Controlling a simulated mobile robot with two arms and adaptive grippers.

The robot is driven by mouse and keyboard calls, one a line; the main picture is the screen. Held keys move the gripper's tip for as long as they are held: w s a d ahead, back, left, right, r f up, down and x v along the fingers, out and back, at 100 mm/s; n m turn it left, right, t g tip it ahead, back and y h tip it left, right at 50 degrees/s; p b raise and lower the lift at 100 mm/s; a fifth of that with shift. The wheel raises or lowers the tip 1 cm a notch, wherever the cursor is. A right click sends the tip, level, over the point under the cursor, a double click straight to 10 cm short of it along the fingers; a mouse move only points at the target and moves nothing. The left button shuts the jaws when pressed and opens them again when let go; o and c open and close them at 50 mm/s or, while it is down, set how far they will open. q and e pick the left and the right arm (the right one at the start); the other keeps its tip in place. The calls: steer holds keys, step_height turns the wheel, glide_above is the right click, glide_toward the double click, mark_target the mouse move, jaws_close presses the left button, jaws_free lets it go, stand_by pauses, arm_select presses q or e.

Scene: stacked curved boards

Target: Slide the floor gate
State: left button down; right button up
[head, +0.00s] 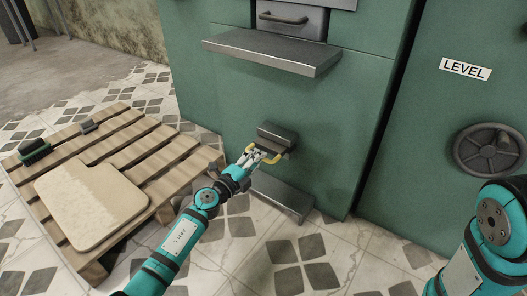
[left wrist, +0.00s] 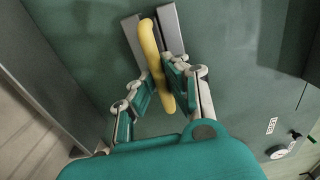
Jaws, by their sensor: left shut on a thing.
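A yellow handle (head: 267,156) sticks out low on the front of the green cabinet (head: 290,105), just below a dark grey metal block (head: 277,134). My left gripper (head: 257,154) is at this handle and shut on it. In the left wrist view the yellow bar (left wrist: 158,65) runs between the two fingers of my left gripper (left wrist: 156,85), with grey metal pieces (left wrist: 171,30) behind its far end. The fingers partly hide the handle. Of my right arm, only links show at the lower right; its gripper is out of view.
A grey ledge (head: 282,194) juts out near the floor under the handle, and a wider shelf (head: 272,51) juts out above. A wooden pallet (head: 182,152) with a pale board (head: 90,203) and a green brush (head: 34,151) lies at left. A handwheel (head: 488,150) is at right.

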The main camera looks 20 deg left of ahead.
arm_select(q)
steer(key=shift+p+v, duration=0.6)
steer(key=shift+v, duration=1.55)
steer(key=c, duration=1.3)
jaws_free()
steer(key=shift+p+v, duration=0.45)
steer(key=shift+v, duration=3.1)
steer(key=shift+r, duration=0.1)
